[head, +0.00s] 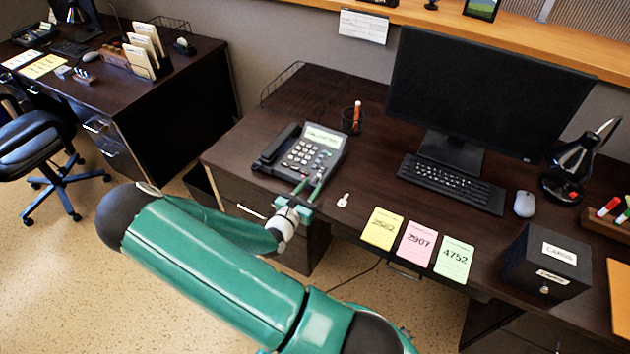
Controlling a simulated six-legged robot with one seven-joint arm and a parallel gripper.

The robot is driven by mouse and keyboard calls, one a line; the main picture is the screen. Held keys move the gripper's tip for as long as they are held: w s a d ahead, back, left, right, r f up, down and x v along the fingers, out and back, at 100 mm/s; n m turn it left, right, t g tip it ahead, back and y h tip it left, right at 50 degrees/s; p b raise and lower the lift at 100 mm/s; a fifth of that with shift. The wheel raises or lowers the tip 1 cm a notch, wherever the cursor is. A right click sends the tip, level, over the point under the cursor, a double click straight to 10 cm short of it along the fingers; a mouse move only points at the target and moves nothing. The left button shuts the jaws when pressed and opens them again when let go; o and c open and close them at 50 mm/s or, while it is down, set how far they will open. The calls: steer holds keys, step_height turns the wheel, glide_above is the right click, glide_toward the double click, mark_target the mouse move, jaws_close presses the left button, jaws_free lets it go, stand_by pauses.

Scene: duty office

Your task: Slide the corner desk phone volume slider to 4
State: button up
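The black desk phone (303,153) sits on the left end of the near desk, with its handset (275,146) on its left side, a grey keypad and a lit display (323,136) at the top. My gripper (309,184) reaches over the desk's front edge to the phone's lower front edge. Its two green fingers point at the phone with a gap between them. Whether they touch the phone is too small to tell. The volume slider and its setting cannot be made out at this size.
A small white key-like item (343,200) lies right of my gripper. Yellow (382,228), pink (416,244) and green (454,259) notes line the front edge. A pen cup (352,120) stands behind the phone. The keyboard (451,183), monitor (487,90) and black box (545,262) are farther right.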

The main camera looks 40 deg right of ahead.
mark_target(318, 177)
steer(key=shift+x, duration=1.85)
steer(key=shift+c, duration=0.2)
jaws_close()
